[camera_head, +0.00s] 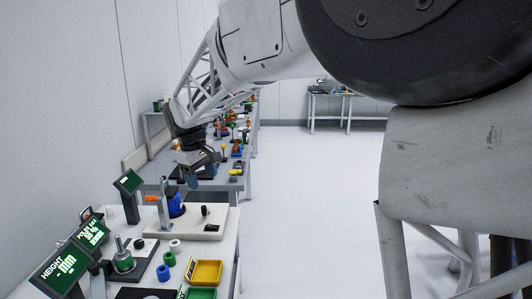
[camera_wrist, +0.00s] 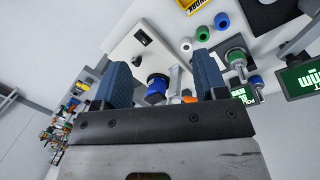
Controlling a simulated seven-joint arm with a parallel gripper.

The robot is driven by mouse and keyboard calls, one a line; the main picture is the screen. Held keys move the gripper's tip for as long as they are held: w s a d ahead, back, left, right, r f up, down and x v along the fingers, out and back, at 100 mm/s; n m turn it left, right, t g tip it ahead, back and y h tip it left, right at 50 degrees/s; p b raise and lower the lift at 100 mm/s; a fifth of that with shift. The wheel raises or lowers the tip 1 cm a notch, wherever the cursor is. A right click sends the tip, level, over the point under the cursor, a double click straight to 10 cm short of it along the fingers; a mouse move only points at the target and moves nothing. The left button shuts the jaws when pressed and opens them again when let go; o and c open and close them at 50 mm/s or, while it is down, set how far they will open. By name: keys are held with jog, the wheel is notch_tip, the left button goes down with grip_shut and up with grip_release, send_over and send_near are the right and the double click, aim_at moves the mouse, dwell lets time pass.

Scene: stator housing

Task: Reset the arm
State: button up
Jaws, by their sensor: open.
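My gripper (camera_head: 192,180) hangs from my raised arm in the head view, above the far part of the near bench. In the wrist view its two blue fingers stand apart with nothing held between them (camera_wrist: 163,66). A blue cylindrical part (camera_head: 175,205) stands on a white base plate (camera_head: 212,231) beside a grey metal upright (camera_head: 163,203). The blue part also shows beyond the open fingers in the wrist view (camera_wrist: 157,84), apart from them.
More cluttered benches stand behind. The floor (camera_head: 315,210) on the right is clear.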

jog(key=s+d+r+m, duration=0.1)
jog(key=s+d+m, duration=0.2)
jog(key=s+d, duration=0.7)
jog(key=s+d+r+m, duration=0.15)
jog(key=s+d, duration=0.45)
jog(key=d, duration=0.8)
jog(key=s+d+f+m, duration=0.3)
jog(key=s+d, duration=0.3)
jog(key=s, duration=0.5)
jog(key=s+d+f+m+t+y, duration=0.1)
jog(key=s+d+f+m, duration=0.3)
jog(key=s, duration=0.7)
notch_tip(320, 180, down, 2)
jog(key=d, duration=0.2)
jog(key=shift+s+d+f+t, duration=0.2)
jog(key=shift+d+f+t, duration=0.05)
jog(key=shift+d+t, duration=0.05)
dwell(1.5)
